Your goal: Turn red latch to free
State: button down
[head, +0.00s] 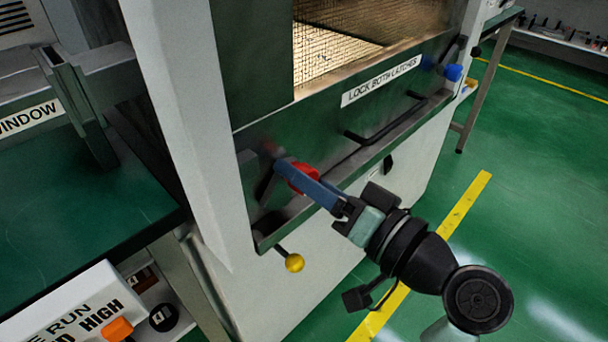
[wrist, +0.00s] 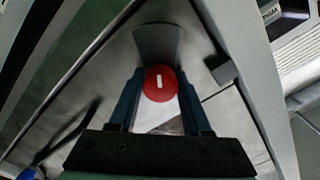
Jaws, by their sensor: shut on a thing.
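The red latch (head: 303,178) sits at the lower left of the metal door front in the head view. In the wrist view the red latch (wrist: 160,84) shows as a round red knob with a short white mark. My gripper (head: 290,170) reaches it from the lower right, its blue fingers on either side of it. In the wrist view my gripper (wrist: 158,90) has one finger at each side of the red knob, shut on it. The far side of the latch is partly hidden by the fingers in the head view.
A blue latch knob (head: 453,72) is at the door's right end. A black bar handle (head: 385,125) runs below the "LOCK BOTH LATCHES" label (head: 382,80). A yellow ball knob (head: 294,263) sticks out below the red latch. Green floor (head: 540,190) is clear at right.

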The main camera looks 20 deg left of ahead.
jog(key=shift+s+a+f, duration=0.1)
jog(key=shift+f, duration=0.15)
jog(key=shift+c, duration=1.8)
grip_release()
jog(key=shift+r, duration=0.15)
jog(key=p+v, duration=0.2)
jog(key=v, duration=1.1)
